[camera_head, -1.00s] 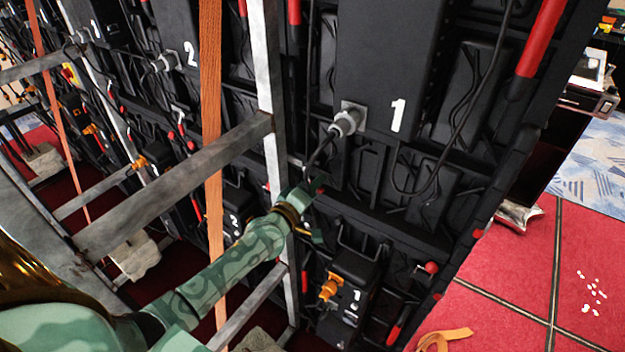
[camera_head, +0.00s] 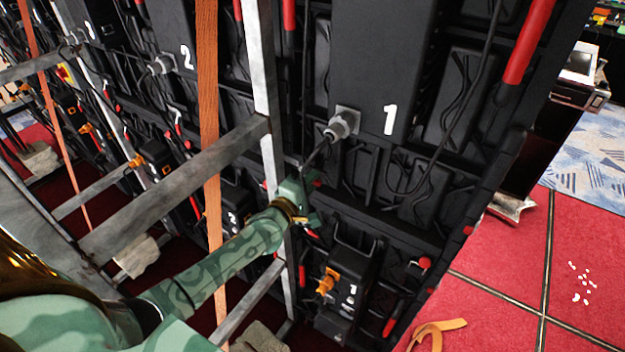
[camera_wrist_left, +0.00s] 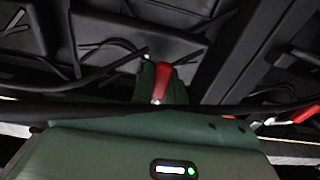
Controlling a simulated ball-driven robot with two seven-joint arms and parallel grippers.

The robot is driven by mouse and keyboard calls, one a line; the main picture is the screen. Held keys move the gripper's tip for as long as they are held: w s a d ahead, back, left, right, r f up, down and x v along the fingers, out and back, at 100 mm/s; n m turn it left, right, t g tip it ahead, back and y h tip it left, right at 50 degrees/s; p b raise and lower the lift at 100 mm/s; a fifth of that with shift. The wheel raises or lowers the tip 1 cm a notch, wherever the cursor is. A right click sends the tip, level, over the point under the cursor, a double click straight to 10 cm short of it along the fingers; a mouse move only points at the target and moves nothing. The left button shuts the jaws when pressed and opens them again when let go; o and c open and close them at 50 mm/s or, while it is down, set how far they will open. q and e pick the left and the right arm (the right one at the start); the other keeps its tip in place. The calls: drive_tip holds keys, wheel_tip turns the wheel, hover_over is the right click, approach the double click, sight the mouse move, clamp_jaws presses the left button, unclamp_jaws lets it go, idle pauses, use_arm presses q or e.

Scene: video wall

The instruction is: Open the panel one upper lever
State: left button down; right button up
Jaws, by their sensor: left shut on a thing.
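Panel one is the black back of the video wall marked 1 (camera_head: 375,60). My left gripper (camera_head: 308,192) reaches in from the left, past a metal upright, to the panel below the grey cable plug (camera_head: 342,124). It is shut on a red lever, of which a small red end (camera_head: 318,183) shows beside the fingers. In the left wrist view the red lever (camera_wrist_left: 162,82) stands at the green fingers, its lower part hidden behind a dark cable. My right gripper is not in view.
A metal frame (camera_head: 180,185) and an orange strap (camera_head: 209,130) stand close to my left arm. Below the gripper is a black box (camera_head: 352,285) marked 1 with an orange connector. Other red levers (camera_head: 530,40) sit on the panel. Red floor (camera_head: 500,260) is open at right.

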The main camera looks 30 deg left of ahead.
use_arm(q)
drive_tip(key=c, duration=1.4)
unclamp_jaws()
drive_tip(key=s, duration=0.5)
drive_tip(key=s+a, duration=0.1)
drive_tip(key=s, duration=1)
drive_tip(key=shift+s+a, duration=0.2)
